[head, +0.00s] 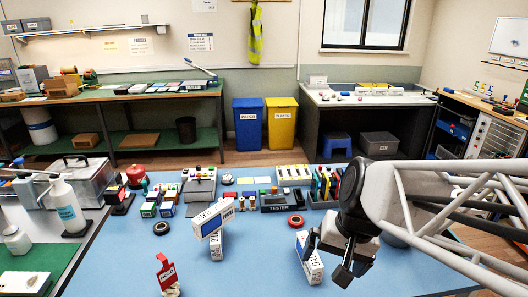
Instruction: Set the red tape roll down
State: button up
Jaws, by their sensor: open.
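The red tape roll (296,220) lies flat on the blue table mat (240,270), near the middle of the table. Its dark centre faces up, and nothing holds it. My gripper (330,262) is to the right of the roll and closer to the camera, pointing down. Its dark jaws are apart, and it does not touch the roll in this view. A white lettered box (311,265) shows beside and partly behind the jaws. I cannot tell whether the jaws touch that box.
A black tape roll (161,228), a red HOLD sign (167,272) and a white lettered T-shaped block (213,220) stand to the left. A tester (279,207) and several small boxes line the back. The front middle of the mat is clear.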

jog(key=s+r+n+h, duration=0.1)
jog(key=s+d+r+n, duration=0.1)
jog(key=s, duration=0.1)
jog(key=s+r+n+t+h, duration=0.1)
jog(key=shift+s+d+h, duration=0.15)
jog(key=shift+h, duration=0.15)
jog(key=shift+f, duration=0.1)
dwell(1.1)
